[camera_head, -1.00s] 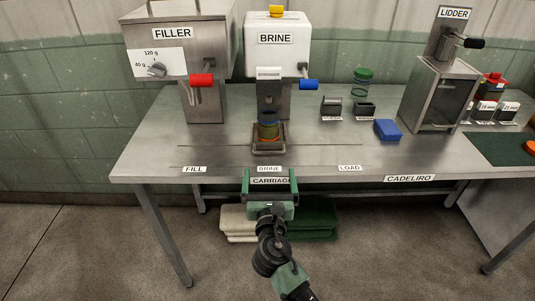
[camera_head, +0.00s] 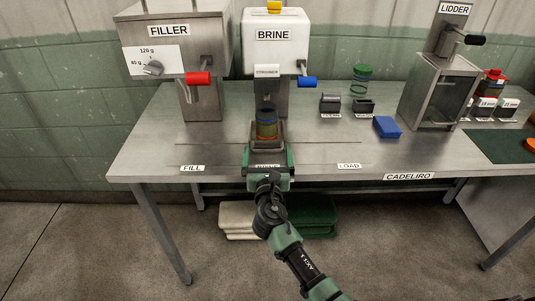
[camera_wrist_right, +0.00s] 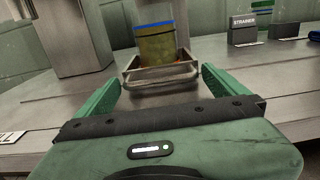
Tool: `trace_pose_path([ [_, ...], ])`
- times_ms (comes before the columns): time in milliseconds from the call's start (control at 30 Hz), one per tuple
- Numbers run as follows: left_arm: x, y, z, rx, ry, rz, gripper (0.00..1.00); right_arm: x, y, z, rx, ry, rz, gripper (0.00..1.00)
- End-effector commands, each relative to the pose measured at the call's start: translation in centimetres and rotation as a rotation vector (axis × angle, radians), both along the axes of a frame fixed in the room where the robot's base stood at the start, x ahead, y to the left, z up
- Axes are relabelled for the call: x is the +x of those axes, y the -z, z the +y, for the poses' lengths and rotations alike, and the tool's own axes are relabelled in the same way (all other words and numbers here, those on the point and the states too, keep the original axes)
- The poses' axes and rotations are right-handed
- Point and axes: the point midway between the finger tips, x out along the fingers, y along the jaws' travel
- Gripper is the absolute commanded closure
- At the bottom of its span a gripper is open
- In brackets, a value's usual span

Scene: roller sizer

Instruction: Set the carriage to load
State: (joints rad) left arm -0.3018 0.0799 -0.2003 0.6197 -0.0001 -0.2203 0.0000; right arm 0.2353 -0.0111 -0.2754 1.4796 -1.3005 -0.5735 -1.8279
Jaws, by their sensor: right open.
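The carriage (camera_head: 282,139) is a small metal tray on the table, at the BRINE position between the FILL label (camera_head: 192,168) and the LOAD label (camera_head: 349,166). A jar (camera_head: 266,122) with a blue band stands upright in it. My right gripper (camera_head: 268,153) is at the near side of the carriage, open. In the right wrist view the carriage (camera_wrist_right: 148,73) lies just ahead of and between the spread green fingers (camera_wrist_right: 163,82), and contact cannot be told. My left gripper is out of view.
The filler (camera_head: 170,60) and the brine machine (camera_head: 275,40) with its blue-handled lever (camera_head: 307,82) stand behind. A blue block (camera_head: 387,126), small holders and the lidder (camera_head: 440,85) are at right. The tabletop from the carriage to the LOAD label looks clear.

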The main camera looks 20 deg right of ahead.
Motion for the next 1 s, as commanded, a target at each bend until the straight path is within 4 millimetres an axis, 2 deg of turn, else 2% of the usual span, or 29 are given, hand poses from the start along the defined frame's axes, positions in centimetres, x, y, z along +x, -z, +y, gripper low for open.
trace_pose_path([
  [33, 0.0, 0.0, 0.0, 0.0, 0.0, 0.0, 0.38, 0.0, 0.0, 0.0, 0.0, 0.0, 0.0, 0.0],
  [300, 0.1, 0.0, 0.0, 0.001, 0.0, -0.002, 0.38, 0.0, 0.0, 0.0, 0.0, 0.0, 0.0, 0.75],
  [333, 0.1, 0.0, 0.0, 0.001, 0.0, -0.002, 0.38, 0.0, 0.0, 0.0, 0.0, 0.0, 0.0, 0.8],
  [500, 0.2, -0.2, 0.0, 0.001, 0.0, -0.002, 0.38, -0.1, -0.1, -0.4, -0.001, 0.001, 0.0, 0.8],
  [667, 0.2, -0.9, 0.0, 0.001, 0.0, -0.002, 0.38, -0.6, -0.2, -1.9, -0.003, 0.001, 0.0, 0.8],
  [867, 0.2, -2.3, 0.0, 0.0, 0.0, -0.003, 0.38, -1.7, -0.3, -5.9, -0.006, 0.001, 0.003, 0.8],
  [1000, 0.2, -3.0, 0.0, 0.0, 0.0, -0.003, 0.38, -2.8, -0.2, -9.6, -0.007, 0.001, 0.003, 0.8],
])
